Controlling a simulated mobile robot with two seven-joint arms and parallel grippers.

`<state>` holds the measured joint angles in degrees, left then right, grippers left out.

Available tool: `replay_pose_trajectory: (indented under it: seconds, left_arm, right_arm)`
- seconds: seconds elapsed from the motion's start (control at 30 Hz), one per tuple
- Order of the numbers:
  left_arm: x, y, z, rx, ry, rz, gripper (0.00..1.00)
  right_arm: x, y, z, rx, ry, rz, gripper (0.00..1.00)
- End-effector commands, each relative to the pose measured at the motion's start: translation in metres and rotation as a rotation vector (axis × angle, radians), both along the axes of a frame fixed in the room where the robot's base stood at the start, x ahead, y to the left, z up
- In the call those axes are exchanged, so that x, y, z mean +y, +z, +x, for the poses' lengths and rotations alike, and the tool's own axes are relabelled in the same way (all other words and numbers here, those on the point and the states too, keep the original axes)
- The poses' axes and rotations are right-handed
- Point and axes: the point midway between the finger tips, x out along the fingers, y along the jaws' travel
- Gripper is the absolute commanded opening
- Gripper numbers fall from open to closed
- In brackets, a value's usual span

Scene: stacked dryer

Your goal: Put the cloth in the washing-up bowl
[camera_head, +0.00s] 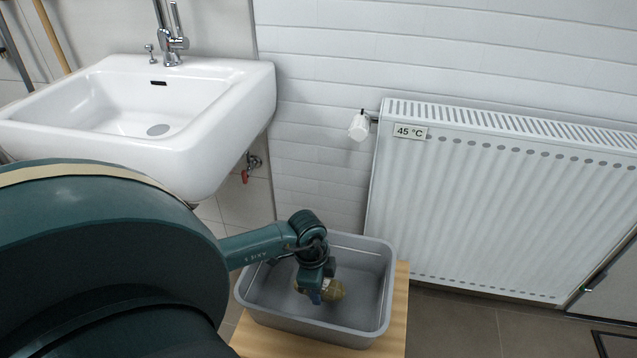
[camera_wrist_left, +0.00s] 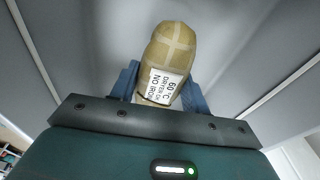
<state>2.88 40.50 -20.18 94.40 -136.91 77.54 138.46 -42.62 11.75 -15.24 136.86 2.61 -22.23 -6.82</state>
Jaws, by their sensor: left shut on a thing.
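The cloth (camera_head: 330,291) is yellowish-tan and bunched up, with paler stripes. It also shows in the left wrist view (camera_wrist_left: 170,48), with a white label reading "60 °C", "dryer ok" and "no iron". My left gripper (camera_head: 318,290) is shut on the cloth, which sits between its blue fingers. The washing-up bowl (camera_head: 375,328) is a grey rectangular tub. In the head view the gripper and cloth are over the inside of the bowl, within its rim. I cannot tell whether the cloth touches the bowl's floor. My right gripper is in neither view.
The bowl stands on a light wooden surface (camera_head: 392,345). A white sink (camera_head: 225,85) with a chrome tap (camera_head: 172,40) is at the left. A white radiator (camera_head: 490,200) marked "45 °C" is behind at the right. Dark tiled floor (camera_head: 455,325) lies clear right of the bowl.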

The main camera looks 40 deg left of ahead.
Motion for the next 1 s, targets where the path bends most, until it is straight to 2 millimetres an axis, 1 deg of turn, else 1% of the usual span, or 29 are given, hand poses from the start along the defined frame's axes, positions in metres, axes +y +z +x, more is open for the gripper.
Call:
replay_pose_trajectory:
  seconds: [0.03,0.1,0.47,0.5,0.77,1.0]
  left_arm:
    - [0.0,-0.012,0.0,0.002,0.001,-0.001,0.18]
    - [0.0,-0.02,0.0,0.002,0.001,0.0,0.18]
    - [0.0,-0.023,0.0,0.0,-0.001,0.0,0.18]
    - [0.0,-0.024,0.0,0.001,-0.001,0.0,0.47]
    - [0.0,-0.024,0.0,0.001,-0.001,0.0,0.68]
    - [0.0,-0.022,0.0,0.001,-0.001,0.0,0.68]
  right_arm:
    - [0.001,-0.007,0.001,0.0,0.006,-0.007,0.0]
    - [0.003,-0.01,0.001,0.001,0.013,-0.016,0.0]
    - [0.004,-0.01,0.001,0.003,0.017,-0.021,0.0]
    - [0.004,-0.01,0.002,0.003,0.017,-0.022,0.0]
    - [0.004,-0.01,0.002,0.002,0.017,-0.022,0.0]
    - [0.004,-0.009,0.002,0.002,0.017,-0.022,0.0]
